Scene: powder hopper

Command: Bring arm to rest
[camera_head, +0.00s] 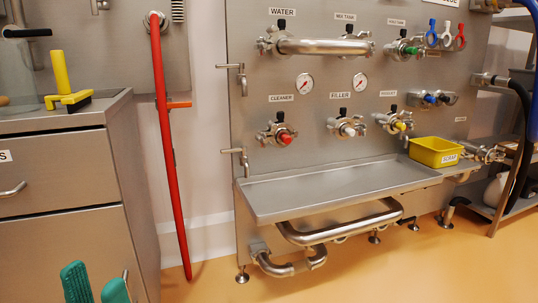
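My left gripper (96,284) shows at the bottom left edge of the head view. Only its two teal fingers are visible, in front of the steel cabinet. The fingers stand apart with a gap between them, and nothing shows in the gap. The rest of my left arm is out of view. My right gripper and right arm are not in view.
A steel drawer cabinet (62,235) stands at left, with a yellow-handled tool (68,100) on top. A red hose (167,150) hangs beside it. A panel with valves and gauges has a steel tray (335,188) and a yellow bin (435,152). The orange floor is clear.

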